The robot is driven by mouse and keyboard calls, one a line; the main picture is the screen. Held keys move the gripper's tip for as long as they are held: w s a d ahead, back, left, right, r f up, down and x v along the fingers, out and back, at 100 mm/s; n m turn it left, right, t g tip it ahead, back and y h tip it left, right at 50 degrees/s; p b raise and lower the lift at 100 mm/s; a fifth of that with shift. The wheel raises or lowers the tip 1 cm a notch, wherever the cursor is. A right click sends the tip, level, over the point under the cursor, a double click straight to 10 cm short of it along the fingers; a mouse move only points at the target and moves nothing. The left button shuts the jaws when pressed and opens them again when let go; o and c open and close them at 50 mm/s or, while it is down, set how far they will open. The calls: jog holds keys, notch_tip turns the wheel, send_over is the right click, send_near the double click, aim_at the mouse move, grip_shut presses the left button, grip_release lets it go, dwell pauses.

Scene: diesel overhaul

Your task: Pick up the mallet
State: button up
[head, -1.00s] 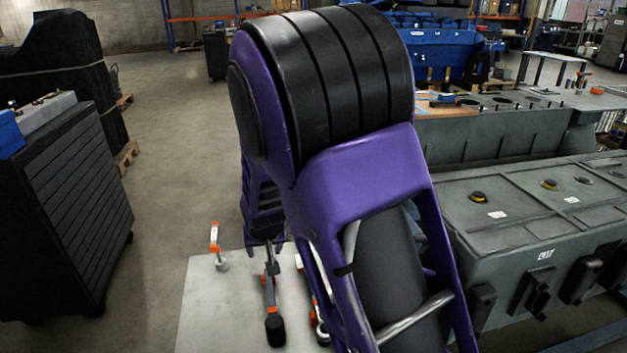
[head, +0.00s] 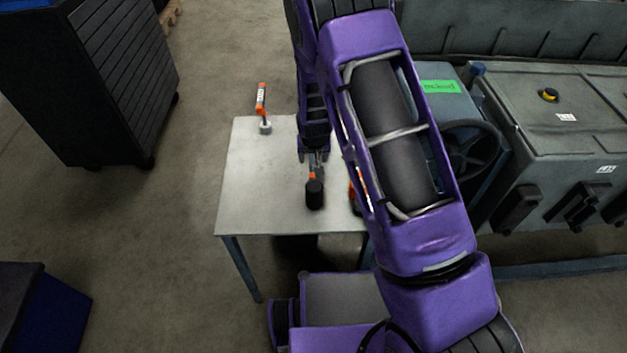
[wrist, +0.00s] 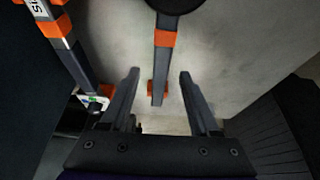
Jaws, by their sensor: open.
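The mallet (head: 314,194) lies on the pale table (head: 255,190), its black head toward the near edge. In the wrist view its grey handle with orange bands (wrist: 162,62) runs down from the black head (wrist: 175,3), which the top of the picture cuts off. My gripper (wrist: 159,74) is open, with the handle showing between its two fingers and apart from both. In the head view my gripper (head: 315,158) is over the far part of the mallet, hiding much of the handle. The height gap is unclear.
Another grey tool with orange bands (wrist: 58,38) lies left of the mallet in the wrist view. An orange-handled tool (head: 262,107) is at the table's far left. A dark cabinet (head: 95,75) stands left and grey machinery (head: 570,110) right. The table's left part is mostly clear.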

aim_at(313, 160)
jog(key=x, duration=0.4)
jog(key=shift+w, duration=0.2)
grip_shut()
dwell(1.2)
